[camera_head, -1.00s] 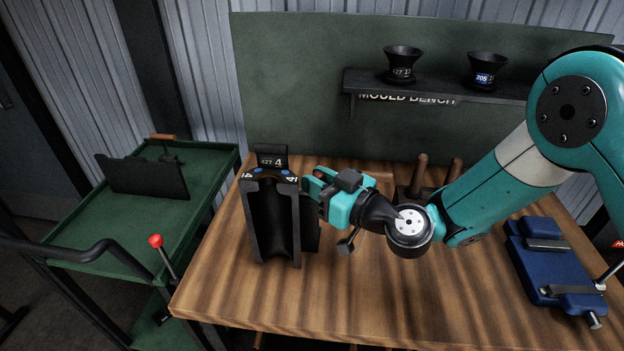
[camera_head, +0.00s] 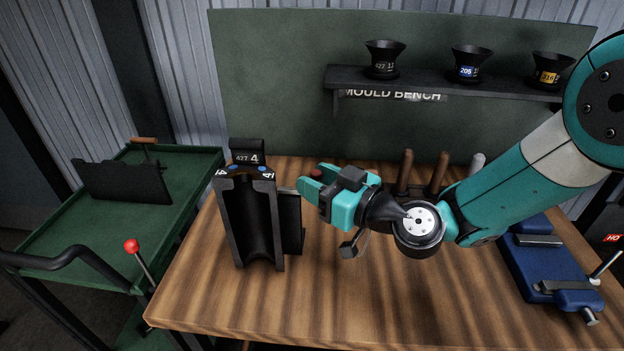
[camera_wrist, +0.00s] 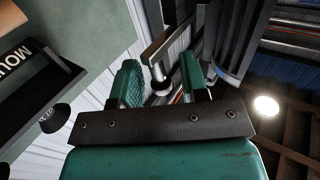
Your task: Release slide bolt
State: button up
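The dark mould (camera_head: 238,222) stands upright on the bench, its hollow half facing the camera, with a "427 4" plate on top. A grey bar, seemingly the slide bolt (camera_head: 288,192), juts from its right side toward my gripper (camera_head: 311,185). In the wrist view the grey bar (camera_wrist: 170,40) has a small knob (camera_wrist: 160,80) that shows between the fingers of my gripper (camera_wrist: 163,87). Slim gaps show on both sides of the knob, so the fingers look open around it. A red spot shows at the fingers in the head view; contact is unclear.
Pegs (camera_head: 404,172) and a blue fixture (camera_head: 545,262) stand on the wooden bench (camera_head: 350,310) to the right. A shelf (camera_head: 350,80) with black funnels hangs behind. A green cart (camera_head: 60,235) and a red-knobbed lever (camera_head: 131,246) are at left.

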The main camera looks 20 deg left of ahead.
jog(key=shift+d+f+b, duration=0.1)
jog(key=shift+d+b, duration=0.2)
jog(key=shift+b, duration=0.05)
jog(key=b+v, duration=1.2)
jog(key=v, duration=0.5)
jog(key=shift+r, duration=0.25)
